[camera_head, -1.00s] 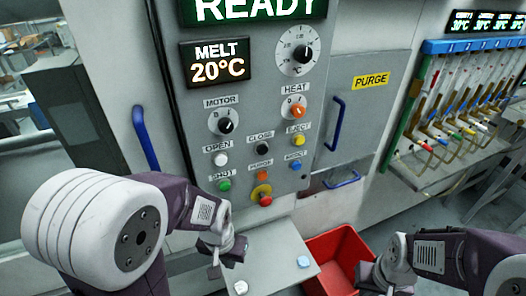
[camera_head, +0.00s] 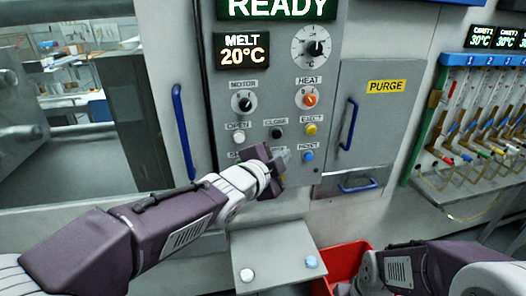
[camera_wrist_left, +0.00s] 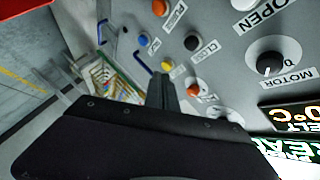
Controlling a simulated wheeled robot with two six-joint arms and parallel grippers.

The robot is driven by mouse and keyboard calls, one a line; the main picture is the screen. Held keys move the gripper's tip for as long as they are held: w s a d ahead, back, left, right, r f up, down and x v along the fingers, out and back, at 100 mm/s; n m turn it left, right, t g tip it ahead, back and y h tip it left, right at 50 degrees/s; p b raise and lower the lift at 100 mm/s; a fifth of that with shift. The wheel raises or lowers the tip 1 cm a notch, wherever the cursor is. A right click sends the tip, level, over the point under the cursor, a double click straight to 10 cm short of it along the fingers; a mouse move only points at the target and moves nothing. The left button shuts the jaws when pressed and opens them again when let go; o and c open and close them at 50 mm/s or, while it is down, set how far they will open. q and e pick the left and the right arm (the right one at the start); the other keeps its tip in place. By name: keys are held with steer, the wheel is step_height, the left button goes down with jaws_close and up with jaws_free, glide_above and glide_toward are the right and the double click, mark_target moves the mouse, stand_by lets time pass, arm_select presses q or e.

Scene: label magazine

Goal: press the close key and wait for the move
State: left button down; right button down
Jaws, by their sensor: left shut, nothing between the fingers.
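The black close key (camera_head: 276,132) sits on the grey control panel under its CLOSE label, and it also shows in the left wrist view (camera_wrist_left: 192,43). My left gripper (camera_head: 278,168) is just below the key in the head view, in front of the lower buttons, which it partly hides. Its fingers (camera_wrist_left: 162,88) are shut and empty. I see no contact with the close key. The display (camera_head: 277,9) reads READY. My right arm's end (camera_head: 362,282) is at the bottom edge, and its finger opening cannot be made out.
The white open key (camera_head: 238,137) is left of the close key, the yellow eject key (camera_head: 311,129) right and the blue reset key (camera_head: 308,156) lower right. A blue door handle (camera_head: 349,124) stands out further right. A small shelf (camera_head: 275,262) and a red bin (camera_head: 345,262) are below.

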mark_target(277, 134)
arm_select(q)
steer(key=shift+w+a+f+p, duration=0.1)
steer(key=shift+w+a+p, duration=0.15)
steer(key=shift+w+p, duration=1.05)
steer(key=shift+w+a+f+p, duration=0.15)
steer(key=shift+w+a+p, duration=0.05)
steer(key=shift+w+p, duration=1.1)
steer(key=shift+w+a+f+p, duration=0.1)
steer(key=shift+w+a+p, duration=0.15)
steer(key=shift+w+p, duration=1.05)
steer(key=shift+w, duration=0.3)
steer(key=shift+w+a, duration=0.15)
steer(key=shift+w, duration=0.2)
